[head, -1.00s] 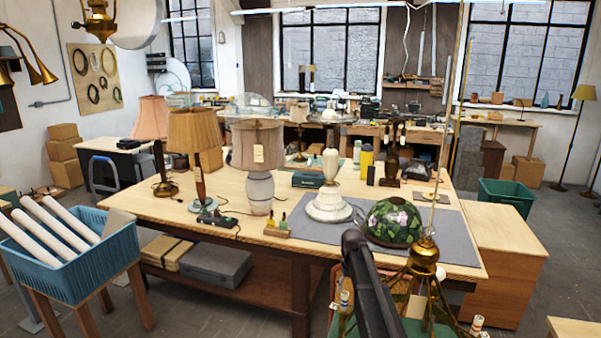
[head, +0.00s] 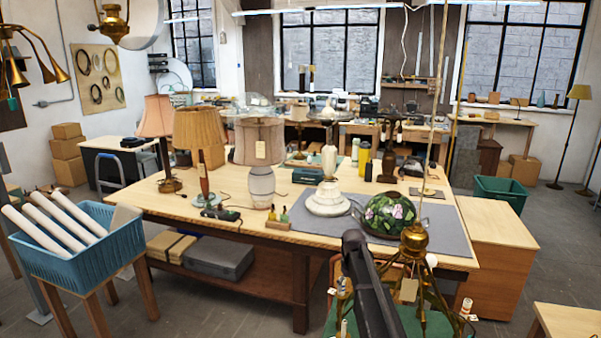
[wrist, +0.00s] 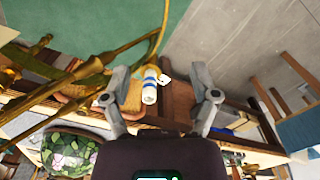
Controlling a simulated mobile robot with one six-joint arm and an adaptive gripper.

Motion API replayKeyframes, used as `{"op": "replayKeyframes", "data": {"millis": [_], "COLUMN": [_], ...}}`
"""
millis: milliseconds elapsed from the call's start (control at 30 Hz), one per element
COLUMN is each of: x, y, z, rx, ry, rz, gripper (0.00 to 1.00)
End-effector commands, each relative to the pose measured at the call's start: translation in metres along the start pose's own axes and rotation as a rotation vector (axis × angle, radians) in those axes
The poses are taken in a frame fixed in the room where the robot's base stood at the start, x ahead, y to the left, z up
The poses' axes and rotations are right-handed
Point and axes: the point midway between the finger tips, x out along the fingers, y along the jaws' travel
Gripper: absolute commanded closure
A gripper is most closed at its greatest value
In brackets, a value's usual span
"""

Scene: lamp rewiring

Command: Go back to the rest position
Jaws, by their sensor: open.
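My gripper (wrist: 160,82) is open in the wrist view, its two grey fingers spread apart with nothing held. A white candle sleeve with a blue band (wrist: 149,92) shows between the fingers in that view; its distance from them is unclear. It belongs with a brass chandelier (wrist: 70,80), whose curved arms fill the left of the wrist view. In the head view the brass chandelier (head: 414,241) hangs at the front right, with a paper tag and several candle sleeves. My dark arm reaches up beside it there, and the fingers cannot be made out.
A wooden workbench (head: 130,196) carries several lamps and a stained-glass shade (head: 389,215) on a grey mat (head: 440,235). A blue basket (head: 80,255) of white rolls stands at left. A green bin (head: 500,194) stands at right. Grey floor shows between the furniture.

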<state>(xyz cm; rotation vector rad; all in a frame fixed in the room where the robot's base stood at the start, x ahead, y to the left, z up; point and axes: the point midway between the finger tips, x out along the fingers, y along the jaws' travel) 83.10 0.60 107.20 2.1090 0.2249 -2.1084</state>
Motion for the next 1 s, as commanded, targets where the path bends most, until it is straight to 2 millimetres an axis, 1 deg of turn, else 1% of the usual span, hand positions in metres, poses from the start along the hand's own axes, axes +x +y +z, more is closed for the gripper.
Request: {"op": "replayKeyframes", "data": {"millis": [133, 200, 367, 533, 667, 767, 867, 967, 1000], "x": [0.000, 0.004, 0.009, 0.016, 0.024, 0.031, 0.041, 0.054, 0.060], "y": [0.000, -0.001, -0.004, -0.007, -0.011, -0.015, -0.020, -0.027, -0.030], "z": [0.000, 0.009, 0.022, 0.043, 0.065, 0.085, 0.112, 0.147, 0.163], "rx": [0.000, 0.005, 0.015, 0.030, 0.044, 0.060, 0.077, 0.101, 0.111], "ry": [0.000, 0.000, 0.000, 0.000, 0.000, 0.000, 0.000, -0.001, -0.001], "rz": [0.000, 0.000, 0.000, 0.000, 0.000, 0.000, 0.000, 0.000, 0.000], "gripper": [0.23, 0.23, 0.23, 0.23, 0.23, 0.23, 0.23, 0.23, 0.23]}}
